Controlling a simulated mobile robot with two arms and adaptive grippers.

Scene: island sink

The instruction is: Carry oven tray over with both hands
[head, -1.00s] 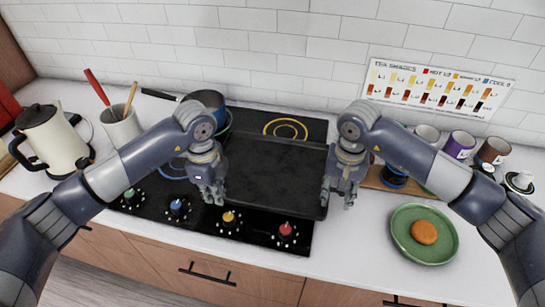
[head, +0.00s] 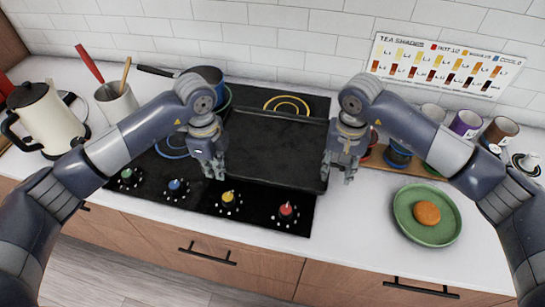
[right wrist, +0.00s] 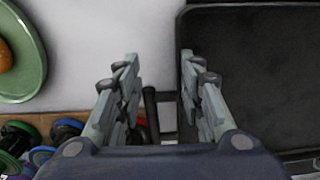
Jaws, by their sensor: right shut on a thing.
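The dark, flat, empty oven tray (head: 275,147) is over the right part of the black cooktop. I cannot tell whether it touches the cooktop. My left gripper (head: 214,170) is at the tray's left edge, fingers pointing down; its grip on the edge is not clear. My right gripper (head: 342,172) is shut on the tray's right side. In the right wrist view its fingers (right wrist: 163,95) stand apart with a thin dark bar between them, and the tray's raised rim (right wrist: 184,60) is beside them.
A green plate (head: 405,213) with an orange-brown round item is on the counter at right. Several mugs stand behind my right arm. A pan (head: 207,76) is at the cooktop's back. A cream kettle (head: 48,118) and utensil crock (head: 117,101) stand left. Counter around the plate is clear.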

